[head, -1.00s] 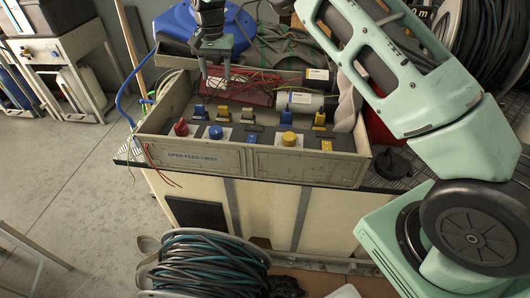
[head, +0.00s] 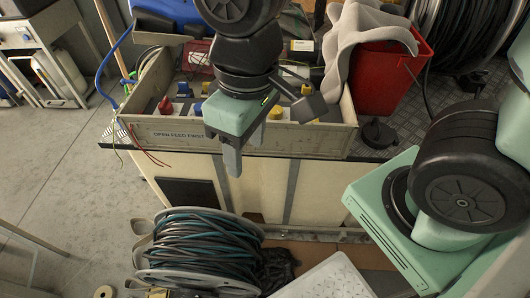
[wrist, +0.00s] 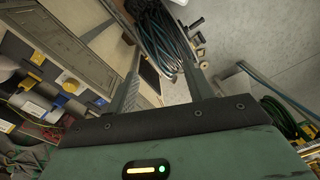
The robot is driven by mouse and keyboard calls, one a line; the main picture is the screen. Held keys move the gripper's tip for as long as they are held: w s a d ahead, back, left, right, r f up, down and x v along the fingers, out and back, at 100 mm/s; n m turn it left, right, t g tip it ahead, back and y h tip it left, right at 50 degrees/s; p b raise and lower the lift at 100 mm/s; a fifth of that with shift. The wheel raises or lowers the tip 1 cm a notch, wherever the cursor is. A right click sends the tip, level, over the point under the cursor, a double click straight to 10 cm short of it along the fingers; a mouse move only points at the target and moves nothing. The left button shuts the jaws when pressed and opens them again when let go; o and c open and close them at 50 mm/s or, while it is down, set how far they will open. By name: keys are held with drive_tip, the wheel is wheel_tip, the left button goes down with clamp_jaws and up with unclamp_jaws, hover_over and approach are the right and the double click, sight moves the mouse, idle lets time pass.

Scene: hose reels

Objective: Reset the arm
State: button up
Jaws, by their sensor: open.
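My gripper (head: 245,152) hangs in front of the cream open box on the bench in the head view, with its fingers pointing down. It is open and empty; the wrist view shows its two fingers (wrist: 163,72) apart with nothing between them. My wrist and green gripper body cover part of the box's middle. My folded arm links and green base parts fill the right side of the head view.
The box (head: 185,137), marked "OPEN FEED FIRST", holds red, blue and yellow switches. A red bucket (head: 385,85) with a grey cloth (head: 362,35) stands right of it.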

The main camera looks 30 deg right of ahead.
drive_tip(key=s, duration=0.1)
drive_tip(key=s+d+f, duration=0.1)
drive_tip(key=shift+s+d+n, duration=0.3)
drive_tip(key=shift+s+n, duration=0.05)
drive_tip(key=shift+n, duration=0.05)
wheel_tip(320, 180, up, 5)
drive_tip(key=p, duration=0.4)
drive_tip(key=shift+f+p, duration=0.1)
drive_tip(key=shift+p, duration=0.2)
idle(1.4)
